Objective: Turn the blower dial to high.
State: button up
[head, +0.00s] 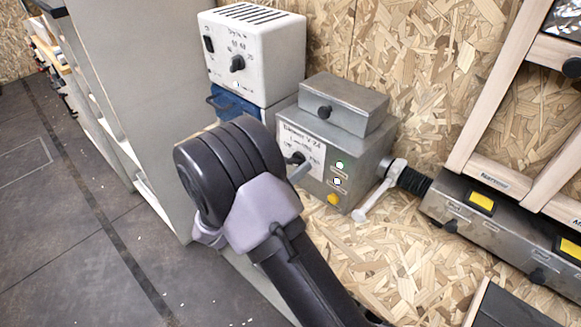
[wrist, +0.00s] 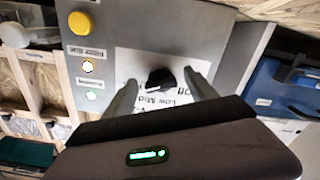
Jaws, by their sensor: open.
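The blower dial is a black knob (wrist: 161,78) on a white label plate marked Off, Low and Mid in the wrist view; the rest of the lettering is hidden. It sits on the front of a grey metal box (head: 347,150), and the head view shows the dial (head: 295,157) partly behind a finger. My gripper (wrist: 162,82) is open, with one finger on each side of the knob. I cannot tell whether the fingers touch it. A light spot lies at the knob's edge by the lettering, but which setting it points at is unclear.
A white box (head: 262,35) with its own black knob stands behind, above a blue case (head: 232,103). The grey box has small lights and a yellow button (head: 333,199). A light-coloured lever (head: 374,203) and black hose lie to its right. A grey panel (head: 140,90) stands left.

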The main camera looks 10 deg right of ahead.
jog(key=shift+a, duration=0.1)
jog(key=p+v, duration=0.4)
jog(key=v, duration=1.3)
jog(key=shift+p, duration=0.35)
jog(key=shift+s+a, duration=0.1)
jog(key=shift+s, duration=0.05)
jog(key=s+d+r+g+y, duration=0.3)
jog(key=s+d+r+g, duration=0.25)
jog(key=d, duration=0.25)
jog(key=s+d+r+g+y, duration=0.4)
jog(key=s+d+g, duration=0.1)
jog(key=s+d, duration=0.15)
jog(key=s+a+r+n+t+y, duration=0.2)
jog(key=s+r+t+y, duration=0.4)
jog(key=y, duration=0.4)
jog(key=shift+s+a+r, duration=0.75)
jog(key=shift+s+a, duration=0.05)
jog(key=shift+a, duration=0.05)
